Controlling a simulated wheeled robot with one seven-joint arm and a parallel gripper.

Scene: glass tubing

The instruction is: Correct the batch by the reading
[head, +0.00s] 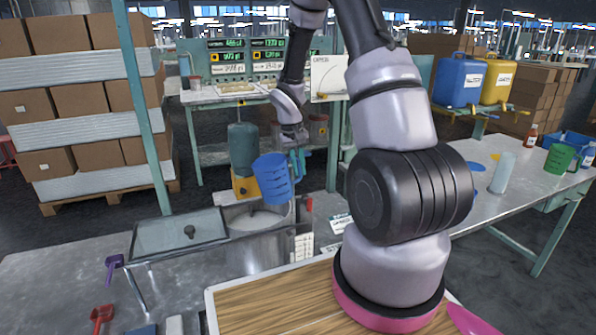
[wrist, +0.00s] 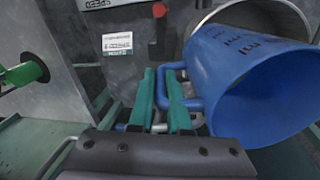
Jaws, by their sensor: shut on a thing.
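My gripper (head: 298,163) is shut on the handle of a blue jug (head: 275,180) with dark level marks. In the wrist view the green fingers (wrist: 163,97) pinch the handle, and the jug (wrist: 245,85) lies strongly tilted at the right. Its contents cannot be made out. In the head view the jug hangs above a metal vat (head: 275,246), over its open part with pale contents (head: 250,218). A green and yellow mixer unit (head: 243,150) stands behind. Readout panels (head: 245,58) show green digits too small to read.
A chart (head: 328,78) stands at the back. Blue (head: 458,80) and yellow (head: 498,82) canisters are on the right rack. The right bench holds a pale cylinder (head: 503,173), a green jug (head: 558,158) and bottles. Purple (head: 113,266) and red (head: 102,318) scoops lie front left.

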